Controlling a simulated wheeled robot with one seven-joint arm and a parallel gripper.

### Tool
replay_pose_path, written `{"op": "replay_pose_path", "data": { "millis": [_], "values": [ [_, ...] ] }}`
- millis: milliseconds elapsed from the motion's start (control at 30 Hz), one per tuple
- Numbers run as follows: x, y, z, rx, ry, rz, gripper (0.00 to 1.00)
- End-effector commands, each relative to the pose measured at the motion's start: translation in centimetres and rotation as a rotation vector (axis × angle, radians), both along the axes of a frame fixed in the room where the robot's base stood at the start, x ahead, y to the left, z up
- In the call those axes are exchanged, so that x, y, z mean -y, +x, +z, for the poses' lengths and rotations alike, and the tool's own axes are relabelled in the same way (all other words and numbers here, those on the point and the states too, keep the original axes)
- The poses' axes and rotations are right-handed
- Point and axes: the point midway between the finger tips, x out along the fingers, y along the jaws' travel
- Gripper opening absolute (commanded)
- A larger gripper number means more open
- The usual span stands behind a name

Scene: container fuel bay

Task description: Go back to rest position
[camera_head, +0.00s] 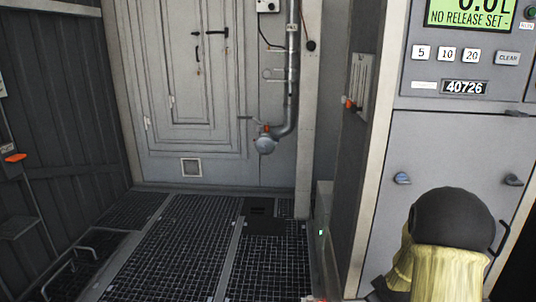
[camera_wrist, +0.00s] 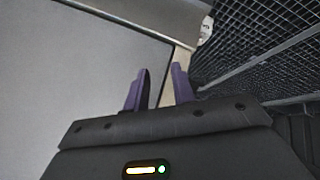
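My gripper (camera_wrist: 159,80) shows in the wrist view as two purple fingers with a clear gap between them. It is open and nothing is between the fingers. The fingers point away from the wrist, with a plain grey panel (camera_wrist: 70,80) to their left and dark floor grating (camera_wrist: 250,50) to their right. I cannot make out the gripper in the head view.
A grey dispenser cabinet (camera_head: 440,150) with a green display (camera_head: 470,12) stands on the right. A pale door (camera_head: 190,60) and a pipe with a valve (camera_head: 265,143) are at the back. Grated floor (camera_head: 180,240) in the middle is mostly clear. A dark ribbed wall (camera_head: 60,100) is on the left.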

Motion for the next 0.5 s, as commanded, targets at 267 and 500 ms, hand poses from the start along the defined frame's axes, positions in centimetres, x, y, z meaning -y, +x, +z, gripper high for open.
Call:
{"op": "replay_pose_path", "data": {
  "millis": [267,500],
  "values": [
    [-8.8,-6.8,7.6,-0.115,0.161,-0.175,0.25],
    [-14.1,-13.4,11.2,-0.215,0.267,-0.305,0.25]
  ]
}}
